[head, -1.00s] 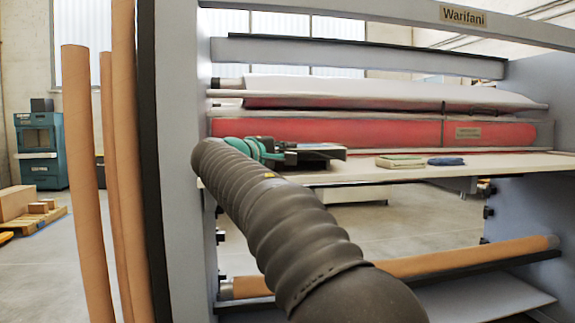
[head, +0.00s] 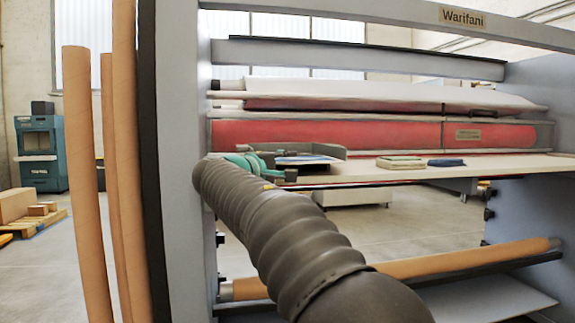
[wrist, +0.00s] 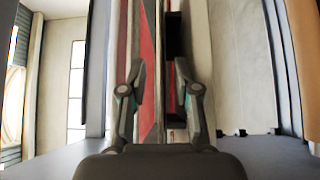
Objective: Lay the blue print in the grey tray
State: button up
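The grey tray (head: 333,150) stands at the left end of the pale table; its curved back wall shows in the head view. The blue print (head: 310,160) looks like a flat blue and white sheet lying low before that wall, apparently inside the tray; its near edge is partly hidden. My gripper (head: 282,170), with teal joints, is at the tray's left front side. In the wrist view its fingers (wrist: 159,78) stand apart, with no print visible between them. Whether a finger touches the print or tray cannot be told.
The red roller (head: 350,133) runs behind. The laminator's grey upright (head: 185,220) is close left of my arm. Brown tubes (head: 85,180) stand further left.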

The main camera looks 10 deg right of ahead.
jog(key=shift+r, duration=0.25)
jog(key=v, duration=1.2)
jog(key=shift+b, duration=0.4)
jog(key=shift+f, duration=0.1)
